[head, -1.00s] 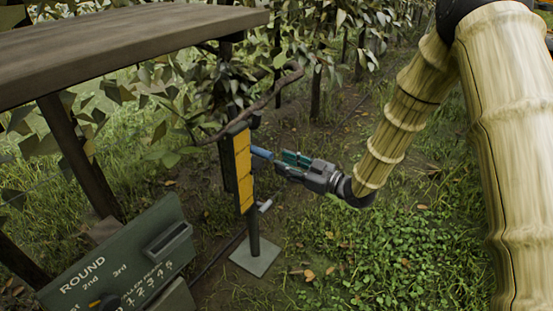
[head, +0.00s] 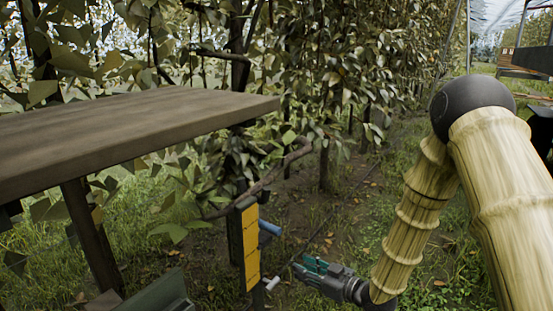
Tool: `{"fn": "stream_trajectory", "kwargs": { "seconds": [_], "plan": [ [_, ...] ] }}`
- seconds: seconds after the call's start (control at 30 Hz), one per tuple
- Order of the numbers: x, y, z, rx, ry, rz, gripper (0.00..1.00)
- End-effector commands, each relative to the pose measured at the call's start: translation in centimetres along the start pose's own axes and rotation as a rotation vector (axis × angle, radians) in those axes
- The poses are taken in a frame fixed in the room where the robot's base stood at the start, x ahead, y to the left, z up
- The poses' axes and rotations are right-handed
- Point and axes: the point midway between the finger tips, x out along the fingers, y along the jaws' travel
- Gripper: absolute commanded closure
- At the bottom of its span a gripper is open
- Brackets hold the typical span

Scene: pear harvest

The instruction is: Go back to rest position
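My gripper (head: 300,270) is low in the middle of the head view, at the end of my bent, bamboo-like arm. Its teal and dark fingers point left toward a post with a yellow panel (head: 250,246). The fingertips are apart from the panel, lower and to the right of a blue peg (head: 270,228) that sticks out from it. I see nothing held, but the finger gap is too small to make out.
A brown wooden board (head: 130,135) on posts stands at the left. A bare branch (head: 270,178) curves above the panel. A green box edge (head: 160,295) shows at the lower left. Leafy trees (head: 340,85) line the back. Grass lies right of the panel.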

Motion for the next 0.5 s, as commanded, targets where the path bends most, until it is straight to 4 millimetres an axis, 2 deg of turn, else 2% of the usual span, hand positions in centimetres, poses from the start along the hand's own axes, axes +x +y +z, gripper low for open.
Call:
{"fn": "stream_trajectory", "kwargs": {
  "seconds": [0.03, 0.2, 0.37, 0.5],
  "plan": [
    [-0.7, -0.9, 3.1, 0.049, -0.07, 0.028, 0.68],
    [-4.0, -3.7, 12.0, 0.201, -0.298, 0.131, 0.68],
    [-8.5, -7.1, 19.3, 0.335, -0.513, 0.221, 0.68],
    [-13.4, -10.7, 24.8, 0.445, -0.703, 0.296, 0.68]
  ]
}}
